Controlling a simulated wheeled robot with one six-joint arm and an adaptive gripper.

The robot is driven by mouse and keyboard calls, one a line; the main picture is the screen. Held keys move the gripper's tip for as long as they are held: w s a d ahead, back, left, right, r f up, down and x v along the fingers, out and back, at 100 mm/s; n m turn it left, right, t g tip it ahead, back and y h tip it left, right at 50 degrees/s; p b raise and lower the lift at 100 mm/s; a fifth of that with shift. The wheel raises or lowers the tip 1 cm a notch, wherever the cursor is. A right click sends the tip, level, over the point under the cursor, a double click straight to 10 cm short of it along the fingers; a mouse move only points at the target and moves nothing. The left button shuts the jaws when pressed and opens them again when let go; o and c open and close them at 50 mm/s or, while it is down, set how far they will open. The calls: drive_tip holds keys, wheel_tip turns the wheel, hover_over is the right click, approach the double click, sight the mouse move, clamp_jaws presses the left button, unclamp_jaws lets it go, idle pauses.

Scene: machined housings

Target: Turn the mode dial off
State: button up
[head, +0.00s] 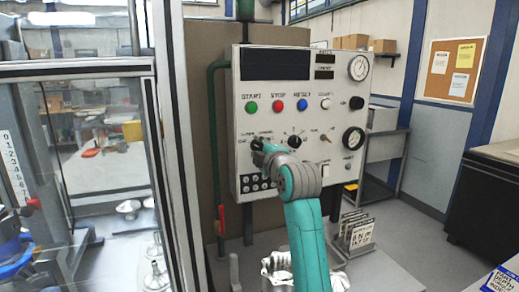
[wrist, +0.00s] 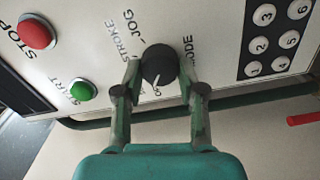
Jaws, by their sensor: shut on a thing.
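The mode dial is a round black knob (wrist: 158,62) on the pale control panel (head: 300,75). In the wrist view the word MODE is beside it, and the words STROKE and JOG are on its other side. A small white mark shows at its lower edge; I cannot read which setting it points at. My gripper (wrist: 159,78) is shut on the knob, one finger on each side; its fingertips touch the knob's sides. In the head view my gripper (head: 257,149) is at the panel's lower left and mostly hides the dial.
Green (head: 251,107), red (head: 277,106) and blue (head: 302,105) buttons line the panel above. Another black knob (head: 295,141) is to the right. A keypad (wrist: 275,40) is close below the dial on the panel.

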drive_tip(key=shift+f+n, duration=0.1)
drive_tip(key=shift+n, duration=1)
drive_tip(key=o, duration=1.1)
drive_tip(key=v, duration=1.2)
